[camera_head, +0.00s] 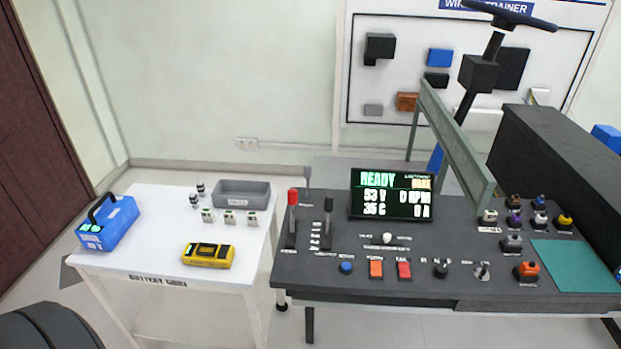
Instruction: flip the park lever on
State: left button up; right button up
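The dark control panel (350,270) fills the centre right. At its left end a red-knobbed lever (292,199) stands upright in a slot. Beside it a black-knobbed lever (328,206) stands next to a column of small labels. A white-knobbed lever (387,239) sits in a sideways slot below the screen. The labels are too small for me to tell which lever is the park lever. The screen (392,194) reads READY in green, with a small orange box whose text is unclear. Neither of my grippers is in view.
A white table (150,265) on the left holds a blue case (107,235), a yellow meter (208,254), a grey tray (242,195) and small parts. A green-grey beam (455,150) and steering wheel (508,14) rise behind the panel. Buttons and switches line its front.

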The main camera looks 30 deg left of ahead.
aim_at(292, 193)
jog(key=i+u, duration=0.1)
jog(key=u, duration=0.25)
jog(key=i+j+u, duration=0.1)
jog(key=u, duration=0.25)
